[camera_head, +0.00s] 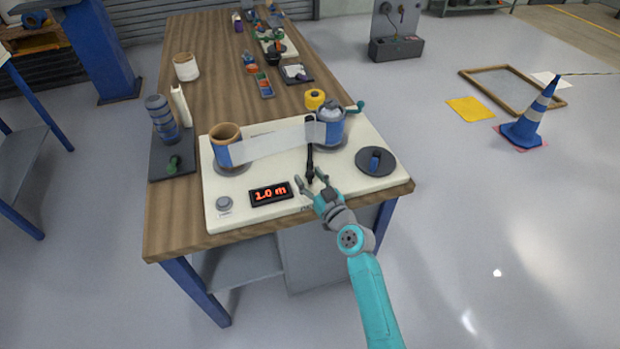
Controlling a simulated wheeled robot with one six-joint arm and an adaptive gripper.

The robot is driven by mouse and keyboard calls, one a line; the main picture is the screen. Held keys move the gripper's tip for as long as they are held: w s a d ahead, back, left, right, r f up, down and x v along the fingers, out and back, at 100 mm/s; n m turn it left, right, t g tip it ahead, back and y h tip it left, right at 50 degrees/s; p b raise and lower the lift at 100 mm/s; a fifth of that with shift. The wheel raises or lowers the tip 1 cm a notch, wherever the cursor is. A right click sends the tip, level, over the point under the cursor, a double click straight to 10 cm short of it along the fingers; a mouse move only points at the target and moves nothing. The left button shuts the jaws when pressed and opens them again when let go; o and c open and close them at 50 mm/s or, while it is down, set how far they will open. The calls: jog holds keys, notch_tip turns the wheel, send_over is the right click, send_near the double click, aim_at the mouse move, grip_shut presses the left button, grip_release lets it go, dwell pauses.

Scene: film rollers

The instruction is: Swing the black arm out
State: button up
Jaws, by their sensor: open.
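The black arm (310,150) is a thin dark bar on the white board (232,205), near its middle. It runs from beside the right roller down to the board's front part, across the film's right end. The pale film (270,143) stretches between the left roller (222,134), brown-rimmed with a blue band, and the right roller (330,130), grey and blue. My gripper (312,182) is open at the near end of the black arm, its fingers around or beside that end; contact is unclear.
A red-lit display (271,194) reads 1.0 m, with a grey knob (224,204) to its left. A dark disc with a blue knob (375,160) lies right of the black arm. A teal crank handle (356,107) sticks out behind. Small items crowd the wooden bench's far part.

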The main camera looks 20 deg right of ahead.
grip_shut()
jog(key=shift+s+d+f+n+y, duration=0.15)
jog(key=shift+d+n+y, duration=0.15)
jog(key=shift+y, duration=0.3)
jog(key=shift+s+d+n+g+y, duration=0.1)
jog(key=shift+d+n+g+y, duration=0.2)
jog(key=shift+n+y, duration=0.4)
jog(key=shift+d+n+g+y, duration=0.2)
jog(key=shift+n+g+y, duration=0.25)
jog(key=shift+y, duration=0.45)
jog(key=shift+f, duration=0.1)
grip_release()
